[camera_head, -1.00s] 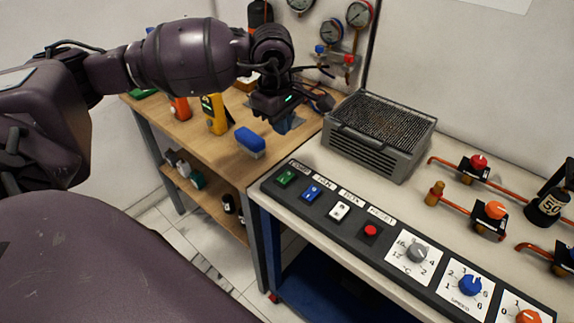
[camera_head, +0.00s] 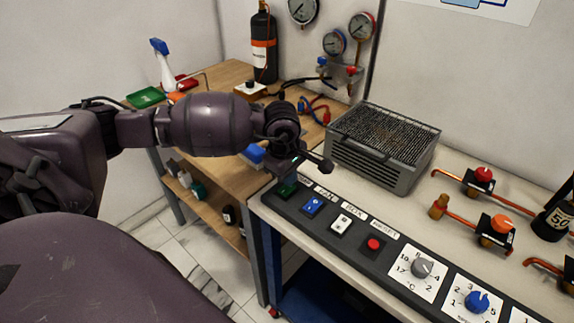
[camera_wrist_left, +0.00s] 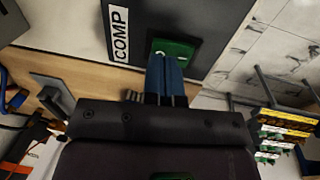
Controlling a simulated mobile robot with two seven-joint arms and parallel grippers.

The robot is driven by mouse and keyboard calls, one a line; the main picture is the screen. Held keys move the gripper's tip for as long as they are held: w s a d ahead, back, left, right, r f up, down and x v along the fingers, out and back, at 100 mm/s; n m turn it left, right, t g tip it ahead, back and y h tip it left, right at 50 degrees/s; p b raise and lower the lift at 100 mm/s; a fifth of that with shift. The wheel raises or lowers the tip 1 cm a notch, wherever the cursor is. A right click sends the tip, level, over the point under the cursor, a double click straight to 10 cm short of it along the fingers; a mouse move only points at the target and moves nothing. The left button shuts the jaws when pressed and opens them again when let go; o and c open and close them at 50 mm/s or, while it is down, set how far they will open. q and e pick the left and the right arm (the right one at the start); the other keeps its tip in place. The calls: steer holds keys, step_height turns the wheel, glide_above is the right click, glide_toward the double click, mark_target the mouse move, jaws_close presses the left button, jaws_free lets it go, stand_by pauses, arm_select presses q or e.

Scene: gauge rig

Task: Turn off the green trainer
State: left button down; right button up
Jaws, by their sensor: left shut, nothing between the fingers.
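The green rocker switch (camera_head: 287,189) sits at the far left end of the dark control strip (camera_head: 335,247). In the left wrist view the green switch (camera_wrist_left: 177,48) is beside a label reading COMP, and white marks show on it. I cannot tell which side of it is pressed. My left gripper (camera_head: 289,176) is just above the switch in the head view, its fingertips largely hidden. In the wrist view its blue fingers (camera_wrist_left: 164,66) are shut and empty, with tips overlapping the switch's near edge. I cannot tell whether they touch it. My right gripper is out of view.
Beside it on the strip are a blue switch (camera_head: 313,204), a white switch (camera_head: 341,223), a red button (camera_head: 374,244) and dials. A grey grill-topped box (camera_head: 381,148) stands behind. A wooden table (camera_head: 215,83) is to the left.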

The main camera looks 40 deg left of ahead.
arm_select(q)
steer(key=shift+f, duration=0.4)
steer(key=shift+w+f+g+b, duration=0.1)
steer(key=shift+f+g+b, duration=0.3)
steer(key=shift+s, duration=0.25)
steer(key=shift+s+r+p, duration=0.15)
steer(key=shift+s+p, duration=0.3)
steer(key=shift+s, duration=0.15)
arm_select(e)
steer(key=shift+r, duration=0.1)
